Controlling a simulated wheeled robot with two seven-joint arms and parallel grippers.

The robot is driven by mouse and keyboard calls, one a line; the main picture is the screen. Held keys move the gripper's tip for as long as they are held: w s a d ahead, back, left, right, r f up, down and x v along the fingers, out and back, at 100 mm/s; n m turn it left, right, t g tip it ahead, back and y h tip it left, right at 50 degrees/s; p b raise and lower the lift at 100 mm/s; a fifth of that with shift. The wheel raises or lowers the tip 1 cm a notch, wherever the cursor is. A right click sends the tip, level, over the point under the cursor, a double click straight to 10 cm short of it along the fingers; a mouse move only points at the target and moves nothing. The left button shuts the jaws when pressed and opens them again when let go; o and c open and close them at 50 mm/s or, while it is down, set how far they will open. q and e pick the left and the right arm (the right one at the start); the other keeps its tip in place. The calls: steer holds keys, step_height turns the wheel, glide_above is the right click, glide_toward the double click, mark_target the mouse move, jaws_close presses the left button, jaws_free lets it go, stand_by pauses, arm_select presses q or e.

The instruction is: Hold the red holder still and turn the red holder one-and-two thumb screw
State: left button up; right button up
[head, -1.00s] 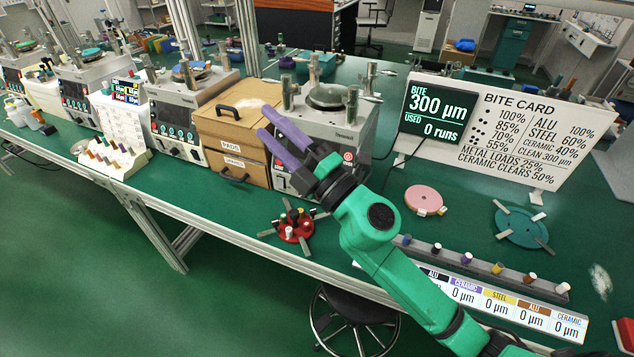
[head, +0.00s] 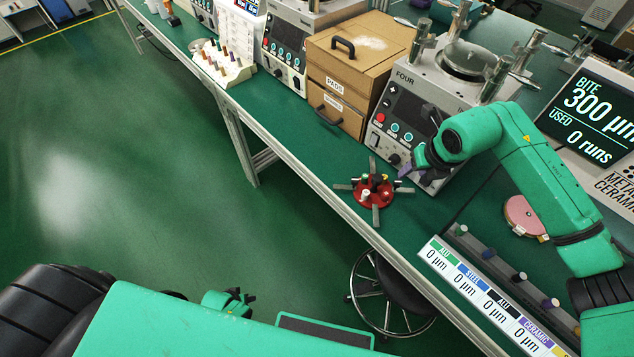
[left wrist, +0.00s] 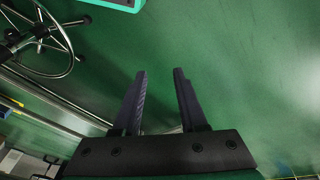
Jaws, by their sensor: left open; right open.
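The red holder (head: 372,198) is a small red disc with several metal arms sticking out and small white, dark and coloured pieces on top. It lies on the green bench in front of the machine marked FOUR. The thumb screws are too small to tell apart. My right gripper (head: 417,175) is open just right of the holder, in front of the machine, apart from the holder; its fingers are partly hidden by the wrist. My left gripper (left wrist: 159,72) is open and empty over the green floor. In the head view it shows small at lower left, well off the bench.
A cardboard drawer box (head: 349,75) stands left of the machine FOUR (head: 405,105). A pink disc (head: 525,217) and a labelled rack (head: 490,300) lie to the right. A stool (head: 392,300) stands below the bench's front edge. Bench around the holder's left is clear.

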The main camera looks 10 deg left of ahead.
arm_select(q)
steer(key=w+r+n+t+h, duration=0.1)
steer(key=w+r+n, duration=0.3)
steer(key=w, duration=0.2)
steer(key=w+r+n+t, duration=0.2)
steer(key=w+r+n, duration=0.15)
steer(key=w, duration=0.25)
steer(key=n+t+h, duration=0.3)
steer(key=n+h, duration=0.6)
steer(key=n, duration=0.6)
glide_toward(352, 181)
steer(key=shift+m, duration=0.25)
steer(key=x, duration=1.1)
steer(key=shift+r, duration=0.1)
jaws_close()
